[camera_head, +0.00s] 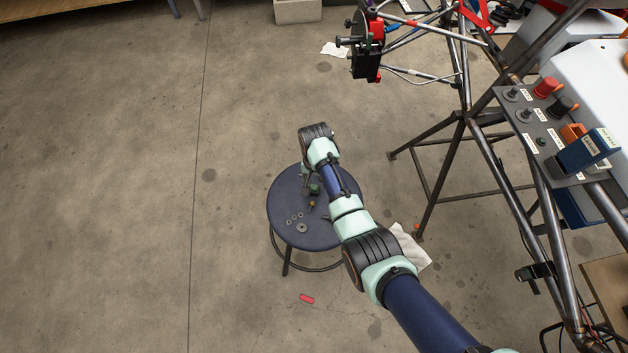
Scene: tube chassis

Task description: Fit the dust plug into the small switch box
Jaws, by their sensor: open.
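My arm reaches from the lower right to the round dark blue stool (283,205). My gripper (309,180) points down over the stool top, mostly hidden by my wrist; it is open, and I cannot make out anything between its fingers. Small parts lie on the stool: several grey rings (301,228) and a small brownish piece (312,205). I cannot tell which, if any, is the dust plug. A black box-like unit (365,62) is mounted on the tube frame at the top. I cannot tell whether it is the small switch box.
The tube chassis (468,120) fills the right side. It carries a grey switch panel (530,120) with knobs and a blue box (588,150). A red piece (307,299) lies on the floor before the stool. The left floor is clear.

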